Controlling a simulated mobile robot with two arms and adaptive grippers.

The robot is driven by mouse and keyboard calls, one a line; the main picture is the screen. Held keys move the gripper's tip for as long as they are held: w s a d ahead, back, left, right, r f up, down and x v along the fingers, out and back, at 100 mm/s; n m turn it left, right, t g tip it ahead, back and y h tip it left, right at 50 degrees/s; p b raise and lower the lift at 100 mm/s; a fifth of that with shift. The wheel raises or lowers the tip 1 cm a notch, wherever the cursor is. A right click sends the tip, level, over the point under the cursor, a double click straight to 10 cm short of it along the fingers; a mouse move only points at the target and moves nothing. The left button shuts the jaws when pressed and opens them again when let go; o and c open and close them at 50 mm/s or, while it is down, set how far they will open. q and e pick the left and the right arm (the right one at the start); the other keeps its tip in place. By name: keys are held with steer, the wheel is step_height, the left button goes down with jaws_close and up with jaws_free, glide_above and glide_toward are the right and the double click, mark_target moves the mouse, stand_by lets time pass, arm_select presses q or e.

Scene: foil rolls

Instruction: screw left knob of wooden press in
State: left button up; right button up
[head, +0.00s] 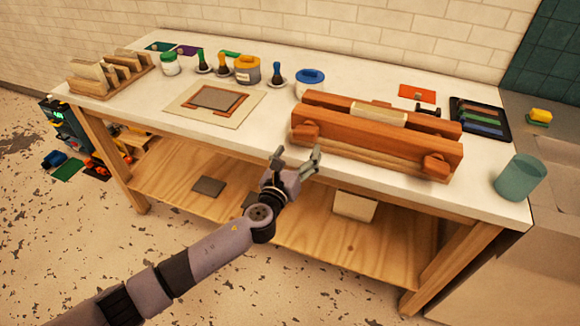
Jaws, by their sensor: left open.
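The wooden press (375,143) lies along the right half of the white table, with two long reddish-brown beams. Its left knob (305,131) is a wooden block-like knob on the front beam's left end. Its right knob (436,166) sits at the front beam's right end. A pale roll or block (379,114) lies between the beams at the top. My left gripper (297,158) is open and empty, its fingers pointing up near the table's front edge, just below and left of the left knob. It appears apart from the knob. My right gripper is not in view.
A teal cup (520,178) stands at the table's right corner. A board with a framed sheet (215,98) lies left of the press. Jars, including a yellow one (246,70), and a wooden rack (110,75) stand farther back. The lower shelf (170,178) juts below.

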arm_select(q)
steer(key=v, duration=0.5)
steer(key=shift+s+a, duration=0.1)
steer(key=shift+s, duration=0.1)
